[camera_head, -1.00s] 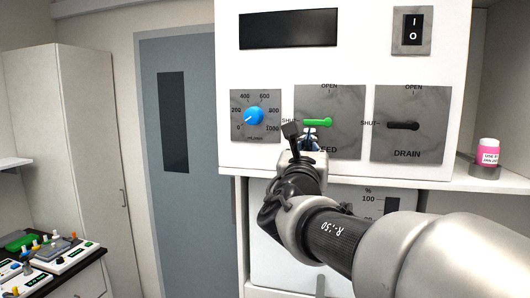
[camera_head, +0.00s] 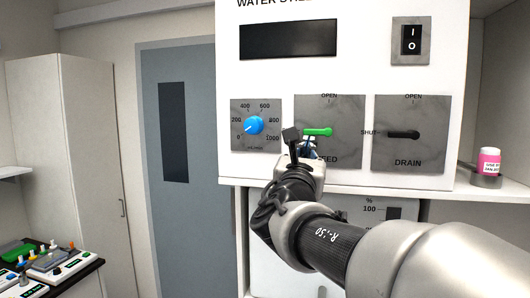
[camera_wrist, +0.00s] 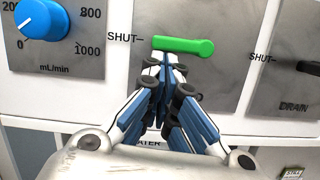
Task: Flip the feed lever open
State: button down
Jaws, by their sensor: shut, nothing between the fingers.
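The green feed lever (camera_head: 318,132) lies level on its grey plate (camera_head: 345,120), its free end toward the left, at the SHUT mark. It also shows in the wrist view (camera_wrist: 185,46), running level from the SHUT label to the right. My gripper (camera_head: 308,147) is shut and empty just below the lever. In the wrist view my gripper's fingertips (camera_wrist: 166,66) meet close under the lever's left half. I cannot tell whether they touch it. My gripper hides part of the FEED label.
The blue flow knob (camera_head: 254,125) is left of the feed plate. The black drain lever (camera_head: 403,134) lies level at SHUT to the right. A pink-labelled bottle (camera_head: 488,161) stands on the right shelf. A power switch (camera_head: 411,40) sits above.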

jog(key=shift+w+a+r+m, duration=0.1)
jog(key=shift+a+r+m, duration=0.05)
jog(key=shift+m, duration=0.45)
jog(key=r+m, duration=0.1)
jog(key=m, duration=0.1)
jog(key=r+m+g+h+b, duration=0.1)
jog(key=m, duration=0.2)
jog(key=a+r+m+h+b, duration=0.1)
jog(key=m, duration=0.1)
jog(key=shift+w+m+g, duration=0.15)
jog(key=shift+m+g, duration=0.15)
jog(key=r+m, duration=0.1)
jog(key=m, duration=0.1)
jog(key=m+g, duration=0.1)
jog(key=m, duration=0.1)
jog(key=shift+r+h, duration=0.4)
jog(key=r+m, duration=0.1)
jog(key=m, duration=0.1)
jog(key=d+r+m+g, duration=0.1)
jog(key=m, duration=0.1)
jog(key=shift+m+p, duration=0.3)
jog(key=shift+f, duration=0.1)
jog(key=shift+a, duration=0.1)
